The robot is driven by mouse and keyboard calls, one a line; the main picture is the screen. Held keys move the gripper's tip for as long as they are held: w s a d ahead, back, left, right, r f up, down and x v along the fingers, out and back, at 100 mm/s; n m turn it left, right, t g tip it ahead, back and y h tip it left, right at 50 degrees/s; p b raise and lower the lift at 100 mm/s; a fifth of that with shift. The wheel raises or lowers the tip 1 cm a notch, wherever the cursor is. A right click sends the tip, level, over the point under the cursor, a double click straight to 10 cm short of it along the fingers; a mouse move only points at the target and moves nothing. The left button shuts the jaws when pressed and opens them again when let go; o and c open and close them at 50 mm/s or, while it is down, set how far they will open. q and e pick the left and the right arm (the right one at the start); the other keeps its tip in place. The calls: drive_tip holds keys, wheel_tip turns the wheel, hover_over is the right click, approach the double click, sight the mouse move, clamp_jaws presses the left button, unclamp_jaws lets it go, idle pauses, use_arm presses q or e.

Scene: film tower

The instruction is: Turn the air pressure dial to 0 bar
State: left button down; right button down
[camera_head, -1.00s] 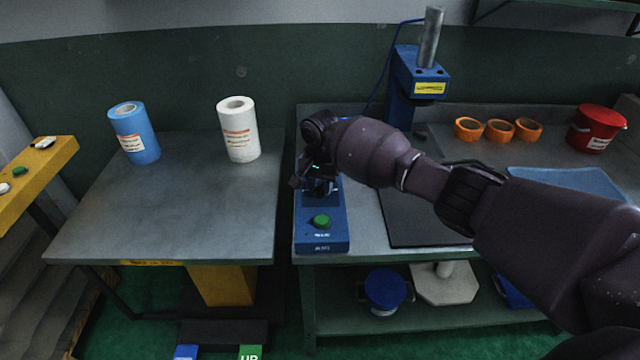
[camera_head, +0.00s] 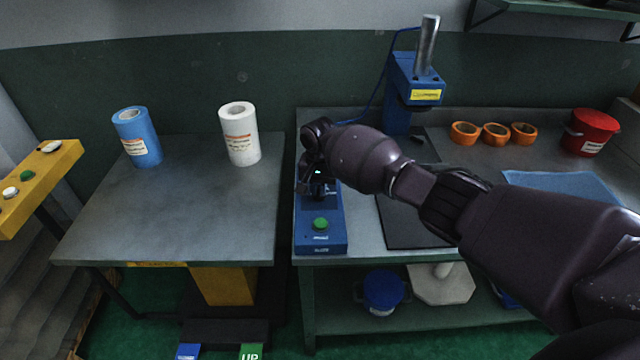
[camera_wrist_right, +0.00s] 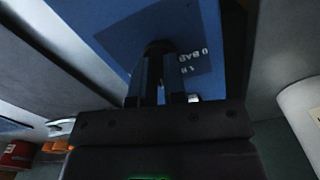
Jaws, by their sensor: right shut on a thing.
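The blue control box (camera_head: 320,238) with a green button (camera_head: 320,223) stands at the left edge of the right-hand workbench. My right gripper (camera_head: 318,190) is over the upper part of this box and hides what is beneath it. In the right wrist view, my gripper (camera_wrist_right: 160,92) is shut on the dark dial (camera_wrist_right: 158,47), which shows only in part between and beyond the fingers. Next to it, the blue box face (camera_wrist_right: 120,22) carries white print that seems to read "0 BAR". The dial's exact setting cannot be seen. My left gripper is not in view.
A blue press (camera_head: 414,85) stands behind my right arm. Orange tape rolls (camera_head: 495,134) and a red bucket (camera_head: 590,135) are at the back right. A blue roll (camera_head: 138,140) and a white roll (camera_head: 240,138) stand on the left table (camera_head: 170,225), otherwise clear.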

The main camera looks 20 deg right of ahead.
drive_tip(key=shift+r+n+p, duration=0.25)
drive_tip(key=shift+n+p, duration=0.4)
drive_tip(key=shift+n, duration=0.15)
drive_tip(key=shift+f+n, duration=0.15)
drive_tip(key=shift+n, duration=0.75)
drive_tip(key=shift+n+p, duration=0.4)
drive_tip(key=shift+n, duration=0.6)
drive_tip(key=n, duration=0.4)
drive_tip(key=shift+p, duration=0.3)
drive_tip(key=n, duration=0.4)
drive_tip(key=shift+n, duration=0.3)
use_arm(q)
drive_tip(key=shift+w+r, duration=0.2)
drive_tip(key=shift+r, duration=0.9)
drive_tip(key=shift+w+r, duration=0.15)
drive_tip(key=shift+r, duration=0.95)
use_arm(e)
drive_tip(key=shift+n, duration=0.9)
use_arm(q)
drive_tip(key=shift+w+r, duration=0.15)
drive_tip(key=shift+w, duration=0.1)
use_arm(e)
drive_tip(key=shift+n, duration=0.3)
